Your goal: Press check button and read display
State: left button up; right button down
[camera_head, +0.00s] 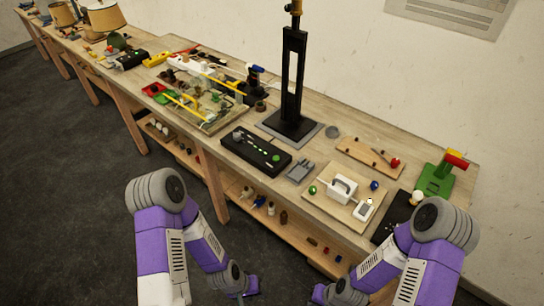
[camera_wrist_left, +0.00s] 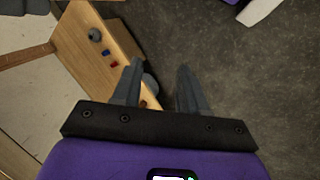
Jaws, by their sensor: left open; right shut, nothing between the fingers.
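A black box (camera_head: 256,150) with small light parts and a green round spot (camera_head: 276,157) lies on the bench left of centre. I cannot tell whether this spot is the check button. A small white device (camera_head: 364,208) with a dark face lies on a wooden board, beside a white block with a handle (camera_head: 342,187). Any reading is too small to make out. My left gripper (camera_wrist_left: 157,72) is open and empty over the floor in the left wrist view, low in front of the bench. My right gripper (camera_head: 320,298) is shut and empty, low at the bottom edge.
A tall black stand (camera_head: 293,85) rises behind the black box. A grey holder (camera_head: 299,172) lies between the box and the wooden board (camera_head: 320,206). A lower shelf (camera_head: 250,199) holds small parts.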

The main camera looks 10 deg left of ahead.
dwell(0.5)
pick_arm(q)
grip_shut()
dwell(1.5)
